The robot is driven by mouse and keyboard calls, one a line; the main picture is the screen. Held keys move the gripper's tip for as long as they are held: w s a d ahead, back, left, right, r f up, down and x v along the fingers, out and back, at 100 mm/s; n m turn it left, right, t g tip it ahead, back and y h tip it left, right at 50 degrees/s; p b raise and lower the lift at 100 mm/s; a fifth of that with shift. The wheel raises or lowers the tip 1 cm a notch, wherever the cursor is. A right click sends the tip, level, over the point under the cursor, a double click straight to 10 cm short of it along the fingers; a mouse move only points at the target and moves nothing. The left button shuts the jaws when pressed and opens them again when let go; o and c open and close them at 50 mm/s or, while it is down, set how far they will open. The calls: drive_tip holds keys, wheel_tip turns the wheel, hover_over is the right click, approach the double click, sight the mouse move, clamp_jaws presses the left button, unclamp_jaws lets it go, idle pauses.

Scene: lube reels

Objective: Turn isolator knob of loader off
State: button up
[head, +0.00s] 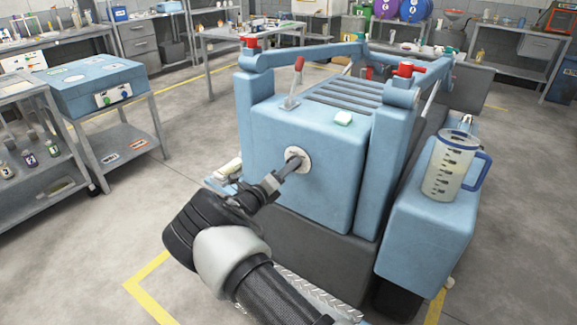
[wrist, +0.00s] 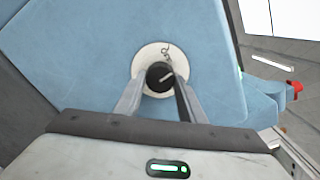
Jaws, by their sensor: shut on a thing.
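The loader (head: 310,180) is a light blue machine in the middle of the head view. On its near face is a round cream plate (head: 294,152) that bears the isolator knob. In the wrist view the knob (wrist: 158,76) is black with a pale pointer line slanting up to the right, in front of the cream plate (wrist: 150,55). My gripper (wrist: 158,88) has one finger on each side of the knob and is shut on it. In the head view my gripper (head: 285,170) reaches the plate from the lower left and hides the knob.
A blue box (head: 90,85) sits on a bench at left. Grey floor at left is clear.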

drive_tip(key=shift+n+p, duration=0.75)
drive_tip(key=shift+n, duration=2.75)
drive_tip(key=o, duration=1)
drive_tip(key=shift+o, duration=0.2)
drive_tip(key=p+v, duration=0.1)
drive_tip(key=v, duration=1.6)
drive_tip(key=shift+s, duration=0.25)
